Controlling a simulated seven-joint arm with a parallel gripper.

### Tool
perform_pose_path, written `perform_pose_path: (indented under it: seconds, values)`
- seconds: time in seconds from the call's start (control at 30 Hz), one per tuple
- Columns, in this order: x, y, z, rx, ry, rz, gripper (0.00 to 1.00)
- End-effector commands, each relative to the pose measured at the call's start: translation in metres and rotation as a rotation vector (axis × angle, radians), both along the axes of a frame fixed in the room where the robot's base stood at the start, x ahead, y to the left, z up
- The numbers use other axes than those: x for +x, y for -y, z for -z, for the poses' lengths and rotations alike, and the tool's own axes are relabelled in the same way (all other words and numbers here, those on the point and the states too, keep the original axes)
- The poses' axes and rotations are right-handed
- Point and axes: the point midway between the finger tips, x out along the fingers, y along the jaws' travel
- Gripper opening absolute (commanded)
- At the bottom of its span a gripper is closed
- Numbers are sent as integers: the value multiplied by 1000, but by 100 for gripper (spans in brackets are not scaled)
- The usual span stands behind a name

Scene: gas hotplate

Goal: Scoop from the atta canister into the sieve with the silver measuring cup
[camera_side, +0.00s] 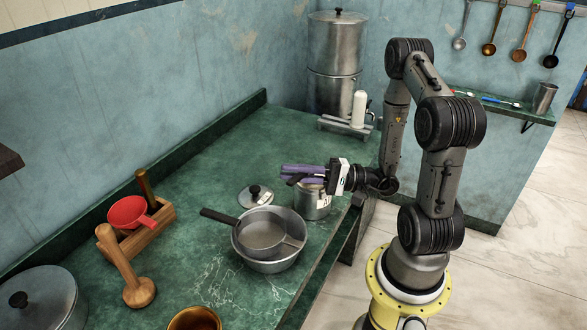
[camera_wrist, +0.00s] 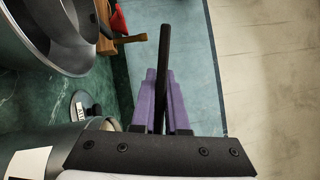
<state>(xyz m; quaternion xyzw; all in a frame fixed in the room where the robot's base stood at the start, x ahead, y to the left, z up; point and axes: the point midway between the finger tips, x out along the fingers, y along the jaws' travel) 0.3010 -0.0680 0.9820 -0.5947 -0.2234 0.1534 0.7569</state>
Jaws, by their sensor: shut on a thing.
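My gripper (camera_side: 303,172) has purple fingers shut on a thin black handle (camera_wrist: 164,62), which I take to be the measuring cup's; the cup itself is not clearly visible. The gripper is level, just above the metal canister (camera_side: 312,205), which has a white label and stands near the counter's front edge. The canister also shows at the lower left in the wrist view (camera_wrist: 62,140). Its opening is mostly hidden by the gripper. The sieve (camera_side: 262,232), round and grey with a dark handle, rests on a metal bowl (camera_side: 268,265) left of and nearer than the canister.
A lid with a black knob (camera_side: 256,195) lies on the green counter (camera_side: 200,260) behind the sieve. A red funnel (camera_side: 132,212), wooden rack (camera_side: 150,225) and wooden masher (camera_side: 125,265) stand left. A brass pot (camera_side: 195,319) and lidded pot (camera_side: 45,300) are in front.

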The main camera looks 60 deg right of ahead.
Motion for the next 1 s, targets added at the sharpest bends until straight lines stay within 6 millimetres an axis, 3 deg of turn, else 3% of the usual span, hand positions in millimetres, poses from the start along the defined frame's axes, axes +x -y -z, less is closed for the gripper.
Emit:
perform_pose_path:
  seconds: [0.03, 0.1, 1.0]
  values:
    - [1, 0, 12, -1, -31, 6, 0]
    - [1, 0, 14, 1, -32, 6, 0]
    - [-1, 1, 26, 0, -33, 9, 0]
